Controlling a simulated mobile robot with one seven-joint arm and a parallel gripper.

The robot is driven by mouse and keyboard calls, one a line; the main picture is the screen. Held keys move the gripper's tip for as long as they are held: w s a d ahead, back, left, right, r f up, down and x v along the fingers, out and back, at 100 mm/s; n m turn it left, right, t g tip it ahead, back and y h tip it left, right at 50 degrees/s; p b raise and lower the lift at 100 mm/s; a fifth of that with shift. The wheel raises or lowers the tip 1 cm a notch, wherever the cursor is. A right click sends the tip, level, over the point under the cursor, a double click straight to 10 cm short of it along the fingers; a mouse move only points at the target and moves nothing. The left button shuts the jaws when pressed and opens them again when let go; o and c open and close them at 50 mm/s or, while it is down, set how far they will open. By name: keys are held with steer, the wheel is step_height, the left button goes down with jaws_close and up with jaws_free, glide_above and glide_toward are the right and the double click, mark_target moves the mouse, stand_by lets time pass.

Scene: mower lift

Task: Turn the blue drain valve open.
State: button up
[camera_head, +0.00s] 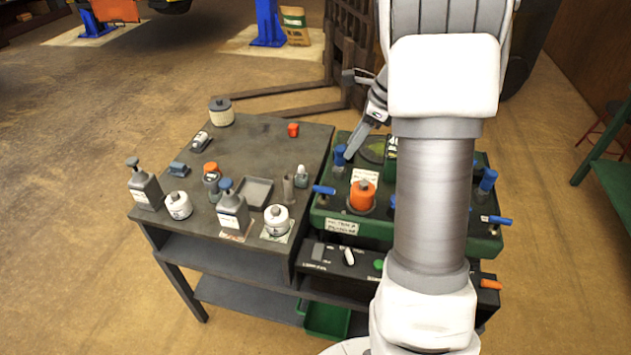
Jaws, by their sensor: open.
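Several blue fittings show on the green machine (380,235). A blue lever (324,190) sticks out at its front left corner, above a white label whose text I cannot read. Another blue lever (500,220) sits at the front right. An upright blue cap or knob (339,152) stands at the back left, and another (488,180) at the right. I cannot tell from labels which is the drain valve. My gripper (350,154) points down beside the back left blue cap, open and seemingly empty. I cannot tell if it touches. My arm hides the machine's middle.
An orange-capped canister (362,195) stands on the machine near the front left lever. A dark table (270,140) at left holds bottles, white round containers and a grey tray (255,191). A control panel (335,262) sits below. Forklift forks (290,103) lie behind.

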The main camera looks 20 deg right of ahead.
mark_target(324, 187)
steer(key=b+x, duration=0.1)
steer(key=x, duration=1.6)
steer(key=shift+f+b, duration=0.25)
steer(key=shift+b, duration=0.1)
jaws_close()
